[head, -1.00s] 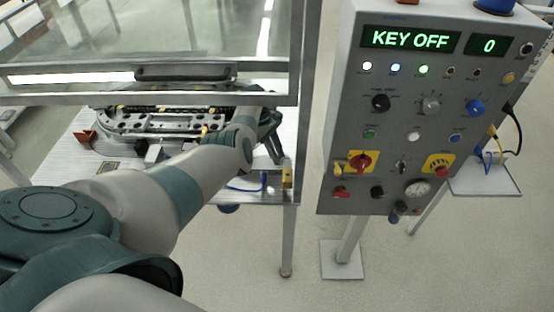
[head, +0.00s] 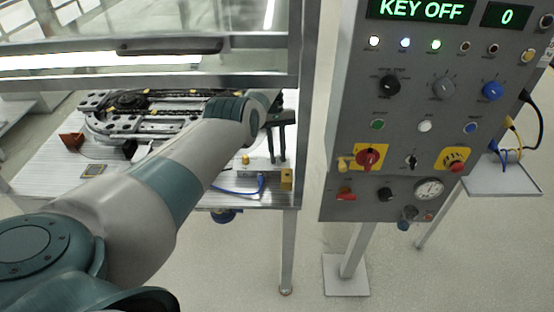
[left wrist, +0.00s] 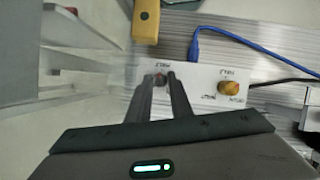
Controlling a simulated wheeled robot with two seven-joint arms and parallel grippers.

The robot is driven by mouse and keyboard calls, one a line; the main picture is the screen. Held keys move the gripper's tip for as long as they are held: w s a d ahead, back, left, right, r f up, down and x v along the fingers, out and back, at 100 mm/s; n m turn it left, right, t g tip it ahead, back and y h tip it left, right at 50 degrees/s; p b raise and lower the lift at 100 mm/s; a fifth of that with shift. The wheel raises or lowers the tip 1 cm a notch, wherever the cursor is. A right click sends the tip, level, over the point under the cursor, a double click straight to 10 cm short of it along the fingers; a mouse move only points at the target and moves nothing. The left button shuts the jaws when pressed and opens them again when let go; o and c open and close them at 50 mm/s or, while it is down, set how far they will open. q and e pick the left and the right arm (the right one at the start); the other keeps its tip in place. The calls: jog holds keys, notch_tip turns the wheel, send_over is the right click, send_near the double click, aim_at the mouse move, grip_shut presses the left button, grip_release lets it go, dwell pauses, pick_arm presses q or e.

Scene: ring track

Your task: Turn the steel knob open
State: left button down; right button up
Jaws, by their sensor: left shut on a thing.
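A small white plate (left wrist: 204,82) lies on the ribbed table top in the left wrist view. A small steel knob (left wrist: 161,78) sits at its left end and is mostly hidden between my fingertips. A brass knob (left wrist: 230,88) stands on the plate's right part and also shows in the head view (head: 246,159). My left gripper (left wrist: 162,80) points at the plate with its fingers close together, shut on the steel knob. In the head view my left gripper (head: 277,158) reaches down at the table's right end, where the steel knob is hidden. My right gripper is not in view.
A yellow block (left wrist: 146,20) and a blue cable (left wrist: 240,45) lie beside the plate. The ring track (head: 150,105) is on the table (head: 40,172), behind my arm. A metal frame post (head: 300,100) stands close right of my gripper. A control panel (head: 400,130) reads KEY OFF.

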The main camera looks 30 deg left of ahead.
pick_arm(q)
jog(key=shift+m, duration=0.3)
jog(key=c, duration=1.6)
grip_release()
